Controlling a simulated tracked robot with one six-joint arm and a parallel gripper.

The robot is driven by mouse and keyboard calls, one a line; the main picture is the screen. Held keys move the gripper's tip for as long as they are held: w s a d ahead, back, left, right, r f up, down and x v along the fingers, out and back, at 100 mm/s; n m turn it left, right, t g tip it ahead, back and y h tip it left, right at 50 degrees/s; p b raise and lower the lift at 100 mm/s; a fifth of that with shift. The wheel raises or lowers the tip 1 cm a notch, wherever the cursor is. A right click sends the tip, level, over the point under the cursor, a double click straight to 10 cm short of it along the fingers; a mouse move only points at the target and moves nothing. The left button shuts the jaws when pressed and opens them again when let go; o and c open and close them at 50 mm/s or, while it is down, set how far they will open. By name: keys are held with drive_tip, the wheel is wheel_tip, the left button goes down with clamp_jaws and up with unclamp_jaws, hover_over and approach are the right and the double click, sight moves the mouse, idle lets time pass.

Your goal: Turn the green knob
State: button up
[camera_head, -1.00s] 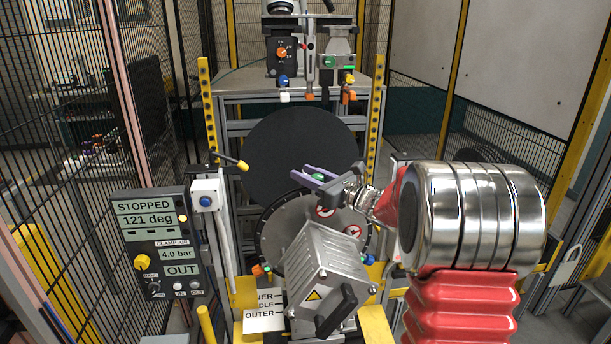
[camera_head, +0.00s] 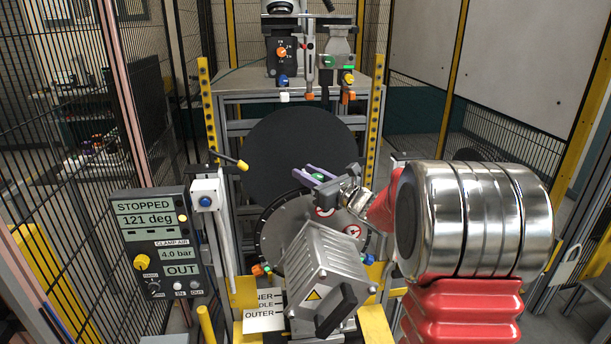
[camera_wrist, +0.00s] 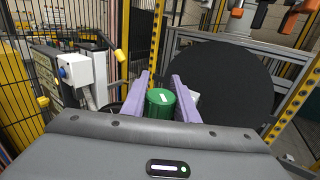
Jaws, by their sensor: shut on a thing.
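The green knob (camera_wrist: 160,103) sits between the two purple fingers of my gripper (camera_wrist: 162,92) in the wrist view. It is a ribbed green cylinder with a small white mark on its top. In the head view my gripper (camera_head: 316,173) is in front of the lower part of the black disc, and the green knob (camera_head: 318,178) shows small between the fingers. The fingers are shut on the knob. Whatever the knob is mounted on is hidden behind my gripper.
A panel (camera_head: 158,250) at the left reads STOPPED, 121 deg, 4.0 bar and OUT. A large black disc (camera_head: 290,140) stands behind my gripper. A grey metal housing (camera_head: 325,265) is below. A yellow-tipped lever (camera_head: 238,163) is to the left. Mesh fencing encloses the place.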

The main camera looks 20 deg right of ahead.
drive_tip(key=m+h, duration=0.1)
drive_tip(key=h, duration=0.1)
drive_tip(key=d+m+h, duration=0.1)
drive_tip(key=h, duration=0.1)
drive_tip(key=m+t+h, duration=0.1)
drive_tip(key=m+h, duration=0.1)
drive_tip(key=shift+w+d+h, duration=0.1)
drive_tip(key=shift+d+h, duration=0.15)
drive_tip(key=shift+h, duration=0.15)
drive_tip(key=shift+d+r+m+h, duration=0.1)
drive_tip(key=shift+d+m+h, duration=0.1)
drive_tip(key=shift+m+h, duration=0.15)
drive_tip(key=o, duration=1.1)
drive_tip(key=shift+c, duration=0.2)
drive_tip(key=s+a, duration=0.1)
drive_tip(key=s, duration=1.2)
drive_tip(key=shift+s, duration=0.4)
